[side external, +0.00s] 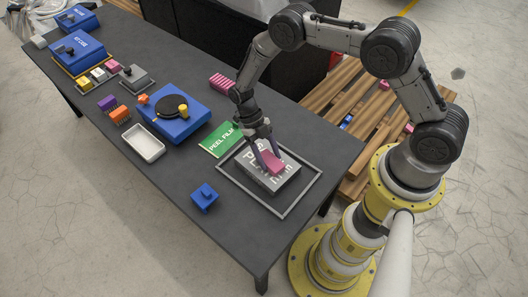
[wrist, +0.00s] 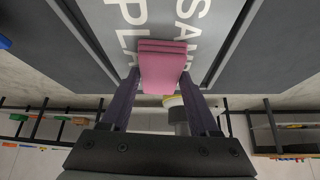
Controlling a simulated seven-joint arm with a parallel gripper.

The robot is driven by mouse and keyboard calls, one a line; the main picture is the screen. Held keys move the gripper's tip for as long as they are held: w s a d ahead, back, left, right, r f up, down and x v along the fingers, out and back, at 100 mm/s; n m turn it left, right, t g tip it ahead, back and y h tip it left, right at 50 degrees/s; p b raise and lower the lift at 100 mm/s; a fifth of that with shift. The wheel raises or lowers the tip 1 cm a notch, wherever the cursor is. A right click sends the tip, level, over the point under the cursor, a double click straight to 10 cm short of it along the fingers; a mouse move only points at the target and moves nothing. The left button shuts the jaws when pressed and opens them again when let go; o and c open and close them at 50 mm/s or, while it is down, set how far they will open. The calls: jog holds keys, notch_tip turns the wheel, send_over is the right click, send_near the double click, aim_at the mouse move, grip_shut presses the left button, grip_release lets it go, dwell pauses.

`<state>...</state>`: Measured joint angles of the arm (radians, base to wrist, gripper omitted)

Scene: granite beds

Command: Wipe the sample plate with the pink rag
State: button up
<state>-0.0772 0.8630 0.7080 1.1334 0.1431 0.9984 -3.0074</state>
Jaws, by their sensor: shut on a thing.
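The sample plate (side external: 288,181) is a grey block with white lettering, lying inside a thin grey frame on the dark table. In the wrist view the plate (wrist: 216,62) fills the top middle, with parts of its lettering readable. The pink rag (side external: 272,161) is a small folded pad at the plate's upper face; it also shows in the wrist view (wrist: 162,62). My gripper (side external: 267,152) is shut on the rag, one dark finger on each side. In the wrist view the rag sits between the fingertips of my gripper (wrist: 161,75). I cannot tell whether the rag touches the plate.
A green "PEEL FILM" card (side external: 221,139) lies just left of the plate. A blue block with a knob (side external: 205,197) stands in front. A white tray (side external: 144,143) and a blue turntable box (side external: 182,120) are farther left. Pink ridged block (side external: 222,83) lies behind.

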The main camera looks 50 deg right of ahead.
aim_at(262, 153)
jog(key=shift+s, duration=0.35)
jog(key=shift+w, duration=0.1)
jog(key=shift+w+d+f, duration=0.1)
jog(key=shift+w, duration=0.9)
jog(key=shift+w+d+f, duration=0.1)
jog(key=shift+w, duration=0.85)
jog(key=shift+s, duration=0.1)
jog(key=shift+s+a, duration=0.2)
jog(key=shift+s, duration=2.05)
jog(key=shift+w+r, duration=0.15)
jog(key=shift+r, duration=1.15)
jog(key=shift+w+r, duration=0.15)
jog(key=shift+r, duration=1.15)
